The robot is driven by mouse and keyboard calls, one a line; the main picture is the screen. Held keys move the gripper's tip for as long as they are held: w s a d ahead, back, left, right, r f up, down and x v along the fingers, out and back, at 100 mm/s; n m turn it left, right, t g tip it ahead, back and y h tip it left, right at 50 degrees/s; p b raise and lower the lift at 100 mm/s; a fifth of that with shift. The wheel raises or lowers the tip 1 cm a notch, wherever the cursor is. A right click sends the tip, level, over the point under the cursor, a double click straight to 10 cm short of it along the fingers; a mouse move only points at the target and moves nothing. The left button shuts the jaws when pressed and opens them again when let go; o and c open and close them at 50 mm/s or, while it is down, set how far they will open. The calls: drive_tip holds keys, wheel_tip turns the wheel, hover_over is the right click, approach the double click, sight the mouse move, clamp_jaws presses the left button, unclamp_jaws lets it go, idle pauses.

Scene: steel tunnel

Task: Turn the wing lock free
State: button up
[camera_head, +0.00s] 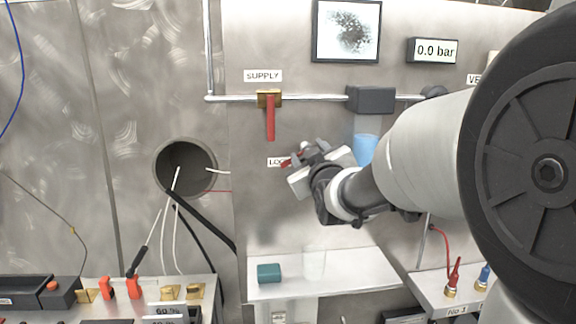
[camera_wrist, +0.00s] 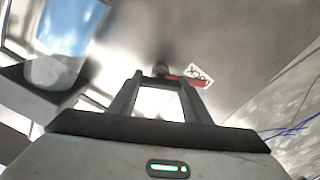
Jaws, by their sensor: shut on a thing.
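The wing lock shows as a small red piece (camera_head: 286,163) on the steel wall panel beside the partly covered LOCK label, mostly hidden by my gripper (camera_head: 304,165). In the wrist view, its red wing (camera_wrist: 186,82) sits at the fingertips of my gripper (camera_wrist: 158,86), with a dark round part beside it. The fingers are shut on the wing lock. The label (camera_wrist: 199,76) lies right beside it, tilted in this view.
The red SUPPLY handle (camera_head: 270,120) hangs down above left. A blue cup-like part (camera_head: 365,148) is just right of my gripper. A shelf (camera_head: 340,272) below carries a teal block (camera_head: 269,273). The gauge (camera_head: 434,50) reads 0.0 bar.

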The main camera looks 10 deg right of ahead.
drive_tip(key=n+b, duration=0.1)
drive_tip(key=n, duration=0.1)
drive_tip(key=n+b, duration=0.4)
drive_tip(key=shift+f, duration=0.25)
drive_tip(key=n+b, duration=0.3)
drive_tip(key=n, duration=0.3)
drive_tip(key=shift+a, duration=0.1)
drive_tip(key=shift+r+b, duration=0.1)
drive_tip(key=shift+b, duration=0.2)
drive_tip(key=o, duration=1)
drive_tip(key=shift+o, duration=0.2)
drive_tip(key=s+p, duration=0.1)
drive_tip(key=s, duration=1.6)
drive_tip(key=shift+s, duration=0.25)
